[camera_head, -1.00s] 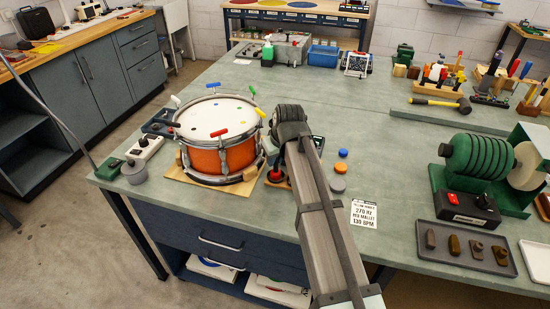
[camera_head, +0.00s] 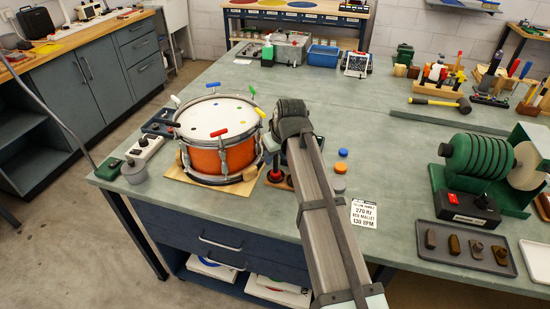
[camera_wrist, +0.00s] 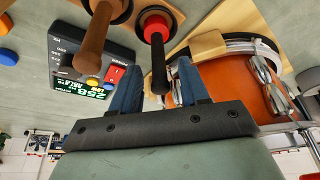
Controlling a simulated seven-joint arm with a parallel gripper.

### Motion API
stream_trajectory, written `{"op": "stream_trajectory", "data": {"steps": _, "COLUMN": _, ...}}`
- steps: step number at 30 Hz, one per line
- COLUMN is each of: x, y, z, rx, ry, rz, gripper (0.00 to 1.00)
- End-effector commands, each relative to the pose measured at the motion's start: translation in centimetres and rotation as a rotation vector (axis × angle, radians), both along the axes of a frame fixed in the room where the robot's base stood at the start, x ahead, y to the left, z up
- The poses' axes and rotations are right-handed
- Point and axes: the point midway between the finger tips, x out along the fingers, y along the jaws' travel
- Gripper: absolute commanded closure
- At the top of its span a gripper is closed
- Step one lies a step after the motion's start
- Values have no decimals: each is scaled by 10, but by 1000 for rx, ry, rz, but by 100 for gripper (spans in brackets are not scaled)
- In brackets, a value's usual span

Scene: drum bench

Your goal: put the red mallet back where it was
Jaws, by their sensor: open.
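The red mallet (camera_wrist: 156,28) stands with its red end down in a dark round seat of the wooden rack, and its black handle points up toward the wrist camera. In the head view, its red end (camera_head: 274,175) shows just right of the drum, partly hidden by my arm. My gripper (camera_wrist: 158,72) is open, with one blue finger on each side of the handle's free end. Both fingers look apart from it. A brown-handled mallet (camera_wrist: 94,38) stands in the neighbouring seat.
The orange drum (camera_head: 215,158) stands close to the left of the rack. A dark box with a lit display (camera_wrist: 92,72) is near the mallets in the wrist view. Coloured discs (camera_head: 340,168) and a printed card (camera_head: 364,213) lie right of my arm.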

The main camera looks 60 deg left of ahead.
Motion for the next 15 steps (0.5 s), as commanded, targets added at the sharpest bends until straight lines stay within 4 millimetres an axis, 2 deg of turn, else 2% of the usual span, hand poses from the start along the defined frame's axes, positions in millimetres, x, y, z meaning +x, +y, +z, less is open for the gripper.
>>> {"op": "stream_trajectory", "data": {"steps": 9, "x": 0, "y": -21, "z": 54, "rx": 2, "ry": 0, "rz": 0, "gripper": 55}}
{"op": "stream_trajectory", "data": {"steps": 15, "x": 0, "y": -30, "z": 80, "rx": 1, "ry": 0, "rz": 0, "gripper": 55}}
